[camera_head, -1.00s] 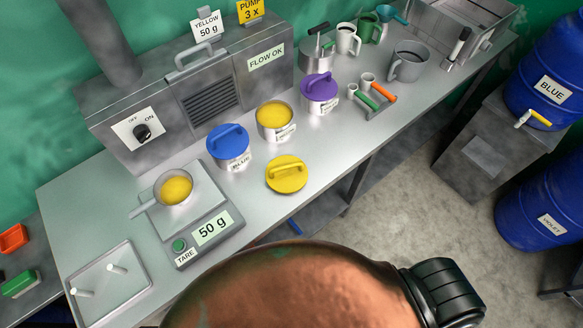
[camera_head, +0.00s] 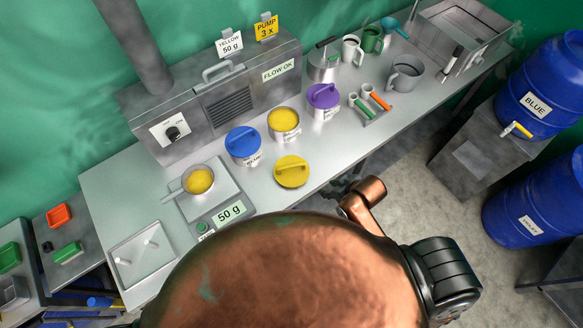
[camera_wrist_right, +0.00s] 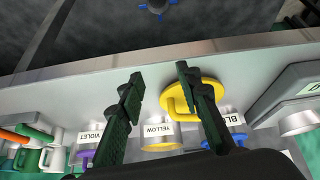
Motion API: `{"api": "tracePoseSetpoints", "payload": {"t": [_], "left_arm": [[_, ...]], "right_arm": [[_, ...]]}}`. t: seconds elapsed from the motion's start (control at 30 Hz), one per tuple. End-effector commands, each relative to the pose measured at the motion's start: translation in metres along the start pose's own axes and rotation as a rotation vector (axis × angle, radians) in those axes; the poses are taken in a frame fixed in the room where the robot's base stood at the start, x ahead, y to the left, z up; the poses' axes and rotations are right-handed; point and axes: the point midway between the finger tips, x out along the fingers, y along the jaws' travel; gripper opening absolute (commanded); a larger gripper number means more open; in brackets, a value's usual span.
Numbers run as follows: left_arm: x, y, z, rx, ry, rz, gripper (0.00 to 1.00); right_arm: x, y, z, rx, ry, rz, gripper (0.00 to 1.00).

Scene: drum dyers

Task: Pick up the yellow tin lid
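The yellow tin lid (camera_head: 291,172) lies on the metal counter with its bar handle up, in front of the open yellow tin (camera_head: 284,124). My right gripper (camera_head: 337,188) shows small and dark at the counter's front edge, right of the lid. In the right wrist view its two fingers (camera_wrist_right: 161,84) are spread and nothing is held. One finger overlaps the yellow lid (camera_wrist_right: 184,104) in that view; I cannot tell whether it touches. The yellow tin (camera_wrist_right: 158,135) shows between the fingers there. My left gripper is not in view.
The blue-lidded tin (camera_head: 244,146) and purple-lidded tin (camera_head: 323,101) stand near the lid. A scale (camera_head: 228,213) reading 50 g, with a pan of yellow on it, is to the left. Scoops (camera_head: 370,105) lie to the right. Counter around the lid is mostly bare.

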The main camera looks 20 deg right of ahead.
Motion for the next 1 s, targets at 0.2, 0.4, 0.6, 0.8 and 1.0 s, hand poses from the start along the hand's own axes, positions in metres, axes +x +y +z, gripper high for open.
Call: {"api": "tracePoseSetpoints", "payload": {"t": [0.2,0.4,0.6,0.8,1.0], "left_arm": [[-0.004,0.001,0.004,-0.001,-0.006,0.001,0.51],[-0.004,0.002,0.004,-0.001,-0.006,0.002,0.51],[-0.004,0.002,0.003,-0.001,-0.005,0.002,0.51],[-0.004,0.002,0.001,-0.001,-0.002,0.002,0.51],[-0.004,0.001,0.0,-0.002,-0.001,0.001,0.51]], "right_arm": [[-0.001,-0.037,-0.071,-0.26,0.094,-0.109,0.32],[0.01,-0.071,-0.115,-0.525,0.141,-0.212,0.32],[0.022,-0.08,-0.139,-0.831,0.121,-0.308,0.32],[0.026,-0.045,-0.143,-0.982,0.054,-0.342,0.32],[0.025,-0.021,-0.145,-1.016,0.021,-0.347,0.32]]}}
